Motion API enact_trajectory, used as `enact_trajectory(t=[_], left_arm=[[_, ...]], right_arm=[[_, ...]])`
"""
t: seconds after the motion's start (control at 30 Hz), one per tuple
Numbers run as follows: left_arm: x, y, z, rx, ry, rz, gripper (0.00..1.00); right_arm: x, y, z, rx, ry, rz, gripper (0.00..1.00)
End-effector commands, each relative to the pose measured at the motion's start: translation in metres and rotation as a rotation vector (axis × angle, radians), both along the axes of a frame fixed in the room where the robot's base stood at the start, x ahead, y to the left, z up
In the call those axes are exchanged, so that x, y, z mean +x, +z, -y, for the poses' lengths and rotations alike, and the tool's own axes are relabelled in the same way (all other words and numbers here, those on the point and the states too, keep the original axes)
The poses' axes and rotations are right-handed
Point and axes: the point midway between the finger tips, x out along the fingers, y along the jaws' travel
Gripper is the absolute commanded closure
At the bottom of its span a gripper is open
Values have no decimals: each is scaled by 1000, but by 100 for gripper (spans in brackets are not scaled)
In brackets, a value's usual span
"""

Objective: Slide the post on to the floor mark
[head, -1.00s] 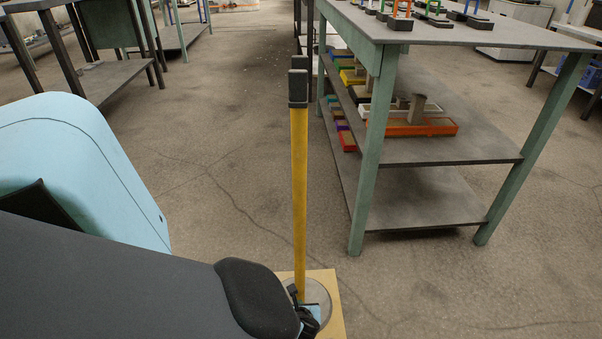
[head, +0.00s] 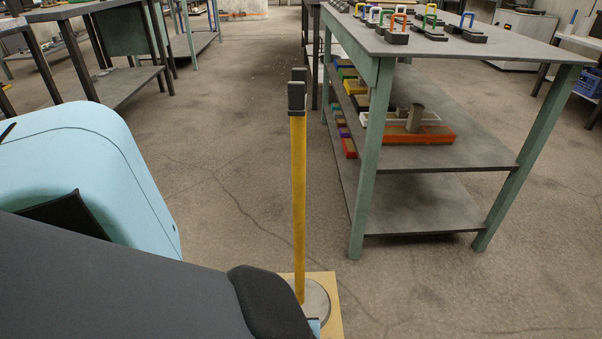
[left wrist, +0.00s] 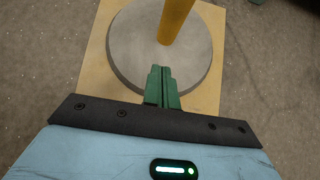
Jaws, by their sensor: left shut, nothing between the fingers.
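The post is a tall yellow pole (head: 299,205) with a black head and a round grey base (head: 317,303). It stands upright. The floor mark is a tan square (head: 334,318) under the base. In the left wrist view the base (left wrist: 130,50) lies on the tan mark (left wrist: 92,60), with tan showing on both sides of it; the far edge is cut off. My left gripper (left wrist: 161,70) is shut and empty, its green fingertips at the near edge of the base. I cannot tell whether they touch. In the head view my arm mostly hides that gripper. My right gripper is out of view.
A green-legged shelf table (head: 369,160) stands close to the right of the post, with coloured boxes on its shelf. Other tables (head: 130,85) stand at the back left. The concrete floor (head: 225,200) between them is clear.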

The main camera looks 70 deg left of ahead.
Motion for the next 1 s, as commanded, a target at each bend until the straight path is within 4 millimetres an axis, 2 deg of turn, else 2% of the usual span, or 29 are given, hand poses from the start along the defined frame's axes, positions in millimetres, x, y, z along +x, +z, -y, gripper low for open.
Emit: enact_trajectory(t=[0.03,0.4,0.63,1.0], left_arm=[[0,14,7,-2,-1,5,100],[-17,54,46,-2,0,4,100],[-21,62,55,0,-1,2,100],[-22,62,56,1,-1,1,100]], right_arm=[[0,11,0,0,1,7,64],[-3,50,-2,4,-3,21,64],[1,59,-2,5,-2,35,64],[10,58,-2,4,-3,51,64]])
